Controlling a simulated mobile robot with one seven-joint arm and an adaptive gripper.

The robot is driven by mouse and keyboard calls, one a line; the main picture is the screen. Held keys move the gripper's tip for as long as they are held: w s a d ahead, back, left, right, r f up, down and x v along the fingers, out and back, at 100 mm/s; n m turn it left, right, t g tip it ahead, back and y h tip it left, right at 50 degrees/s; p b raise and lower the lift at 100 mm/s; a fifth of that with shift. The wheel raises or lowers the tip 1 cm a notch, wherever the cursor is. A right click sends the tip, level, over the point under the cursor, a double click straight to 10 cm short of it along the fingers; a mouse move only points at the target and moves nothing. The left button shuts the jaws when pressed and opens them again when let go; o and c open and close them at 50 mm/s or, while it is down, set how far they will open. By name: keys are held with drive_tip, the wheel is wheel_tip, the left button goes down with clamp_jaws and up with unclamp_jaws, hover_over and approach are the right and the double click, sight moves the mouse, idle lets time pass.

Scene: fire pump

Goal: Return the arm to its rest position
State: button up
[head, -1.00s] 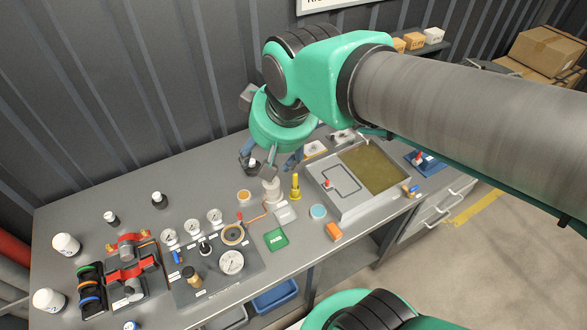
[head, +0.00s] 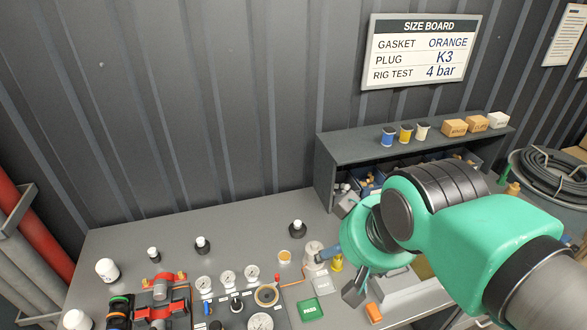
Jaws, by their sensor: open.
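My arm, green and black with a grey link, reaches in from the lower right of the head view. My gripper (head: 349,249) is above the right part of the bench (head: 130,236), its dark fingers spread wide apart. Nothing shows held between them. A black plug with a white top (head: 297,228) stands upright on the bench to the left of the gripper, clear of it. Two similar plugs, one (head: 202,244) and another (head: 153,254), stand further left. The arm and gripper hide part of the shelf and the tray behind.
A raised shelf (head: 350,147) with spools and small boxes stands behind the arm. The size board (head: 421,51) hangs above, reading gasket orange, plug K3, rig test 4 bar. Gauges (head: 228,278), a red valve assembly (head: 163,295) and a green box (head: 310,309) are at the front.

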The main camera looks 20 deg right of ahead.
wheel_tip(320, 180, down, 4)
drive_tip(key=b, duration=0.3)
drive_tip(key=shift+f+b, duration=0.15)
drive_tip(key=shift+b, duration=0.2)
idle(1.0)
drive_tip(key=o, duration=0.4)
drive_tip(key=shift+c, duration=0.2)
drive_tip(key=shift+w, duration=0.1)
